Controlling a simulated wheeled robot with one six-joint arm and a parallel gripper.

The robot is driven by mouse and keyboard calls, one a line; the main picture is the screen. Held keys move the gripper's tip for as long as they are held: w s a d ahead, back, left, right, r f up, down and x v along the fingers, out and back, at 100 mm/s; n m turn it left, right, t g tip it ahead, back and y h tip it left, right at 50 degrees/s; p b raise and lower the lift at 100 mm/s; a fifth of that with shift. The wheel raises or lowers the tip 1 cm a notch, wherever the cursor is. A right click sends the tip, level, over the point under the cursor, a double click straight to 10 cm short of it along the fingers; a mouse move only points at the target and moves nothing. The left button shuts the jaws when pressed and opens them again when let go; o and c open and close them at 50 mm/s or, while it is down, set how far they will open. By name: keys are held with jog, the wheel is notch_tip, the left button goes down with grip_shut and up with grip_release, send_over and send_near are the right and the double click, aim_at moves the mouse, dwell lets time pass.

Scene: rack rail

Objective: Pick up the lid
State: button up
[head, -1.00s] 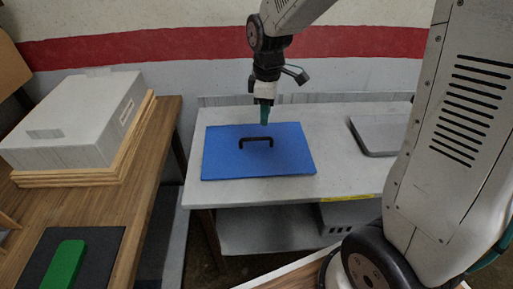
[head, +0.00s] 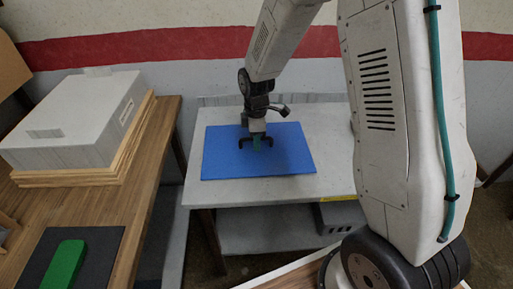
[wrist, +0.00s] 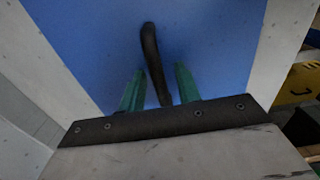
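The lid (head: 225,164) is a flat blue panel with a black bar handle (head: 243,143), lying on the grey table. The lid also fills much of the wrist view (wrist: 95,45). My gripper (head: 257,147) is down at the handle, partly hiding it in the head view. In the wrist view, my gripper (wrist: 158,82) has its two green fingers apart, one on each side of the handle (wrist: 151,50). Gaps show between the fingers and the bar, so it does not look gripped.
The grey table (head: 205,192) has a lower shelf. At left, a wooden bench (head: 150,150) holds a white box (head: 75,125) on a wooden frame and a green block (head: 65,262) on a dark mat. A wall with a red stripe stands behind.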

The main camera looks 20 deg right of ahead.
grip_shut()
